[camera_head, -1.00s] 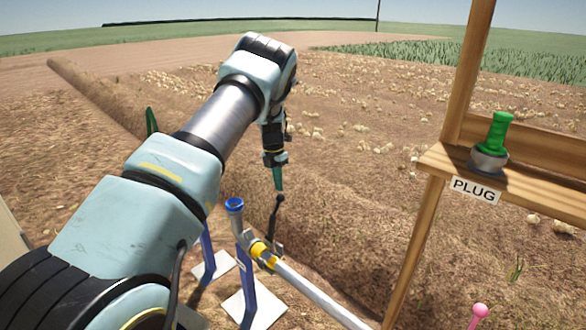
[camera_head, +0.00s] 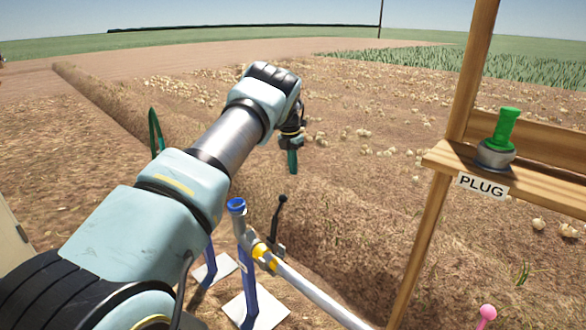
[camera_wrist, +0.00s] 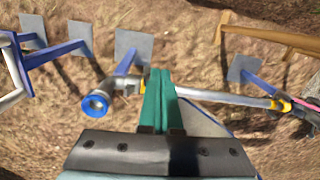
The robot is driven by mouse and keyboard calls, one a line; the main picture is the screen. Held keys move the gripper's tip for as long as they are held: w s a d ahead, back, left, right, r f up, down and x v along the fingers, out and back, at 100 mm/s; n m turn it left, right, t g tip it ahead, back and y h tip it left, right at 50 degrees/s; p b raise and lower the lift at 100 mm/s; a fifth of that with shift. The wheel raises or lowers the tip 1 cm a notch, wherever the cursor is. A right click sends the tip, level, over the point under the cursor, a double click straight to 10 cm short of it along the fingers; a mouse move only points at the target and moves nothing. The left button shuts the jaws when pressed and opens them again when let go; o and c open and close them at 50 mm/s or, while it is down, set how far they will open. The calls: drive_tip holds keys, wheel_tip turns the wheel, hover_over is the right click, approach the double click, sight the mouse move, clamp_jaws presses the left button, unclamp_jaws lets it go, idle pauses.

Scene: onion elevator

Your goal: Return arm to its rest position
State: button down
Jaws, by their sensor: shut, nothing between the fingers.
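My gripper (camera_head: 292,162) hangs down at the end of my arm, above and beyond the pipe in the head view. In the wrist view its two green fingers (camera_wrist: 157,100) are pressed together, with nothing between them. The grey pipe (camera_head: 315,292) with a blue open end (camera_head: 236,205) and a yellow-banded valve stands below it. The valve's black lever (camera_head: 279,214) points up, apart from the fingers. The pipe's blue end also shows in the wrist view (camera_wrist: 96,105), left of the fingers.
A wooden frame with a shelf (camera_head: 535,185) labelled PLUG stands at the right and bears a green-handled plug (camera_head: 505,135). A pink knob (camera_head: 487,312) is at the lower right. Blue posts on pale base plates (camera_head: 256,308) support the pipe. Open soil lies beyond.

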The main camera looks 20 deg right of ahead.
drive_tip(key=s+a+r+m, duration=0.3)
drive_tip(key=a+r+m, duration=0.15)
drive_tip(key=a, duration=0.55)
drive_tip(key=s+a+r+m, duration=0.2)
drive_tip(key=a+r+m, duration=0.3)
drive_tip(key=a, duration=0.5)
drive_tip(key=s+a+r+m, duration=0.1)
drive_tip(key=s+a+m, duration=0.3)
drive_tip(key=s, duration=0.5)
drive_tip(key=s+a+r+m+t+p, duration=0.1)
drive_tip(key=s+a+m, duration=0.4)
drive_tip(key=s, duration=0.5)
drive_tip(key=s+a+r+m, duration=0.2)
drive_tip(key=s+a+m, duration=0.2)
drive_tip(key=s+m, duration=0.3)
drive_tip(key=s, duration=0.2)
drive_tip(key=shift+s+a+r+t+y, duration=0.3)
drive_tip(key=shift+a+r+t, duration=0.1)
drive_tip(key=shift+m, duration=0.25)
